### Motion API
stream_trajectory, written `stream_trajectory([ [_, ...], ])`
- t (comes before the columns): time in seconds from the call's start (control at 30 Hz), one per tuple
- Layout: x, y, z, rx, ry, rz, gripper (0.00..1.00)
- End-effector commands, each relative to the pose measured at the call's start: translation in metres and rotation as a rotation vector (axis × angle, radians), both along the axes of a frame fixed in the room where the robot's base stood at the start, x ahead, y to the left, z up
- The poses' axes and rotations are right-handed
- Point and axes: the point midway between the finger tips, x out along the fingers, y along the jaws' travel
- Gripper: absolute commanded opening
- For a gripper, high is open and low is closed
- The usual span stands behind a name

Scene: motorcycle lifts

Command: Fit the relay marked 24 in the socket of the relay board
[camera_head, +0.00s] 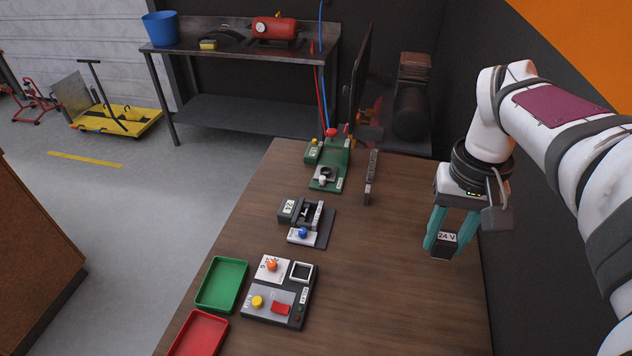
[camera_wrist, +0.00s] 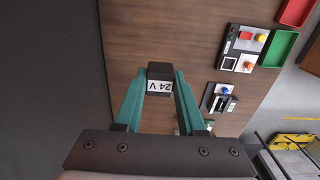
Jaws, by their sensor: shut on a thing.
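The relay marked 24 V (camera_head: 446,238) is a small black block with a white label. My gripper (camera_head: 445,247) is shut on it, teal fingers on both sides, and holds it at the right side of the table. The relay (camera_wrist: 160,86) also shows between the fingertips (camera_wrist: 161,78) in the wrist view. The relay board (camera_head: 256,318) lies at the front left of the table, well apart from my gripper. Its white-framed square socket (camera_head: 301,271) looks empty, beside an orange knob. The board (camera_wrist: 228,75) shows at the upper right of the wrist view.
Green (camera_head: 222,286) and red (camera_head: 199,334) trays lie left of the board. A dark fixture with a blue knob (camera_head: 302,233) and a green fixture (camera_head: 327,179) stand farther back. A narrow upright piece (camera_head: 371,177) stands near the back. The right-hand tabletop (camera_head: 390,290) is clear.

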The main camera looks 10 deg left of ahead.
Motion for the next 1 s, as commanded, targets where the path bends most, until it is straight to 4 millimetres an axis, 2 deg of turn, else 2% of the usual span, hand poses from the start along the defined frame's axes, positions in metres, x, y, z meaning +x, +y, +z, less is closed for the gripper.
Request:
stream_trajectory([
  [0.63, 0.0, 0.001, -0.001, 0.0, 0.001, 0.0, 0.0],
  [0.73, 0.005, 0.007, -0.005, 0.0, 0.003, 0.004, 0.0],
  [0.87, 0.026, 0.035, -0.028, -0.003, 0.007, 0.012, 0.0],
  [1.0, 0.053, 0.09, -0.07, -0.005, 0.011, 0.017, 0.0],
])
